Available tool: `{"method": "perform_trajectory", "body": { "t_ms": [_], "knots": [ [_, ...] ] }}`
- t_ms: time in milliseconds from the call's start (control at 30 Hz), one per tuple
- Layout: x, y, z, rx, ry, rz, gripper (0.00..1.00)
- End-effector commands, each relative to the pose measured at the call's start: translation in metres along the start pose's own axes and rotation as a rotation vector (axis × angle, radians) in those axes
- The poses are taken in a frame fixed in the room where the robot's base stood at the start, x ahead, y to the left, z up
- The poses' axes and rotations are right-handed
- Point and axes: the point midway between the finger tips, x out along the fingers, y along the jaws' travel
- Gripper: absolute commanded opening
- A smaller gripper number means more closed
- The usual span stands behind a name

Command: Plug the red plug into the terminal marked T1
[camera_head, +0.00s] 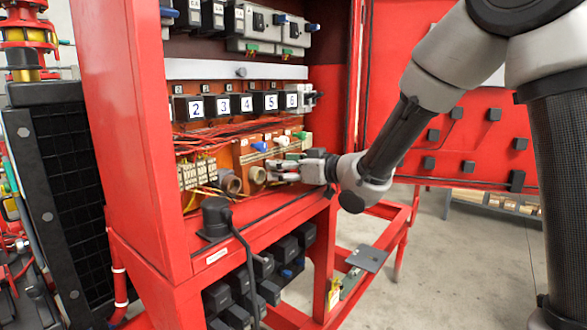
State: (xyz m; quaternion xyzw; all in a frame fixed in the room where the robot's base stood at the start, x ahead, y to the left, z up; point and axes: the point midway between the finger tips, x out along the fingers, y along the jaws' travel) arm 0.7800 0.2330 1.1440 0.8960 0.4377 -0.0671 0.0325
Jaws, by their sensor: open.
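My gripper (276,170) is at the front of the open red cabinet, reaching in from the right. I cannot make out anything between the fingers. I cannot pick out a red plug; the gripper hides part of the panel. Small coloured connectors show above the gripper: a blue one (260,147), a white one (282,141) and a green one (302,136). No T1 mark can be read in this view.
A row of black modules (222,106) with white number labels sits above red wires. A black connector (215,217) with a cable stands on the cabinet's front ledge (262,222). A red cabinet door (455,150) is open at right. Black boxes (245,290) hang below the ledge.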

Motion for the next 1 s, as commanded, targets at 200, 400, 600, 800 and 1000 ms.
{"method": "perform_trajectory", "body": {
  "t_ms": [200,400,600,800,1000],
  "knots": [
    [0.0008,0.0001,0.0001,0.0,0.0,0.0,0.63],
    [0.0006,0.0002,0.0001,0.0,-0.001,0.001,0.3],
    [0.0005,0.0003,0.0002,0.0,-0.001,0.001,0.27],
    [-0.0007,0.0004,0.0002,0.0,0.0,0.001,0.15],
    [-0.0088,0.0009,0.0018,0.0,-0.001,0.002,0.15]
  ]
}}
